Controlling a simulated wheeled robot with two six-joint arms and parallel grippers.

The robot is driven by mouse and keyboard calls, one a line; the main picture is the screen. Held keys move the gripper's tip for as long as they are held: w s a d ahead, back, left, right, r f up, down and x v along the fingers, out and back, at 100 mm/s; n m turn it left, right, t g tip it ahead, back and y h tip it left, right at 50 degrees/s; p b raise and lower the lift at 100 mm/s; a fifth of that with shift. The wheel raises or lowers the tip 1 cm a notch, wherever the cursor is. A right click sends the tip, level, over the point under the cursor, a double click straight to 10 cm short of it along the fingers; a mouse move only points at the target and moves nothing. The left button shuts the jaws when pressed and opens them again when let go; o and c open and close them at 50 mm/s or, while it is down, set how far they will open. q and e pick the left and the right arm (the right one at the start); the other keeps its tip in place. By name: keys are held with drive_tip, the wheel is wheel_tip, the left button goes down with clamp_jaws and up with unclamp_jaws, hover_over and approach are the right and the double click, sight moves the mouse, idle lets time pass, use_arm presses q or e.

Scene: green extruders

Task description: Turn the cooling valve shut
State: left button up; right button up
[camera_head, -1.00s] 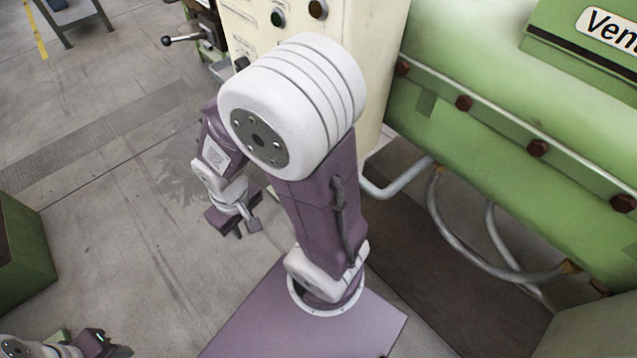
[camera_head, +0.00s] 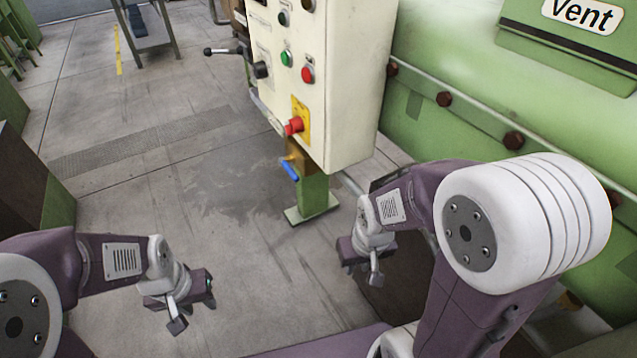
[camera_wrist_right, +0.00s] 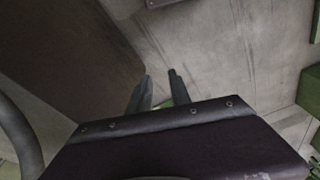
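A small brass valve with a blue handle (camera_head: 290,170) sits low beneath the cream control cabinet in the head view, beside the green post; I take it for the cooling valve. The blue handle hangs down at a slant. My right gripper (camera_head: 374,274) is below and to the right of it in the picture, apart from it. In the right wrist view its two fingers (camera_wrist_right: 160,86) stand apart with nothing between them. My left gripper (camera_head: 180,314) is at lower left, apart from the valve and touching nothing visible; its finger gap is unclear.
The cream cabinet (camera_head: 345,85) carries a red button on a yellow plate (camera_head: 298,120) just above the valve. The green machine (camera_head: 455,60) fills the right. Concrete floor (camera_head: 180,170) is clear to the left.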

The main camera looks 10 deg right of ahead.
wheel_tip(320, 180, down, 11)
drive_tip(key=w+d+t+b, duration=0.1)
drive_tip(key=w+t+b, duration=0.15)
drive_tip(key=b, duration=0.85)
drive_tip(key=n+t+y+b, duration=0.5)
drive_tip(key=n+t+b, duration=0.1)
drive_tip(key=t, duration=0.7)
approach(288, 166)
drive_tip(key=shift+w+a+f, duration=0.2)
drive_tip(key=shift+w+f, duration=0.15)
drive_tip(key=shift+w, duration=0.15)
drive_tip(key=b+x, duration=0.1)
drive_tip(key=x, duration=0.8)
drive_tip(key=shift+w+b, duration=0.1)
drive_tip(key=shift+b, duration=0.3)
clamp_jaws()
drive_tip(key=shift+f, duration=0.1)
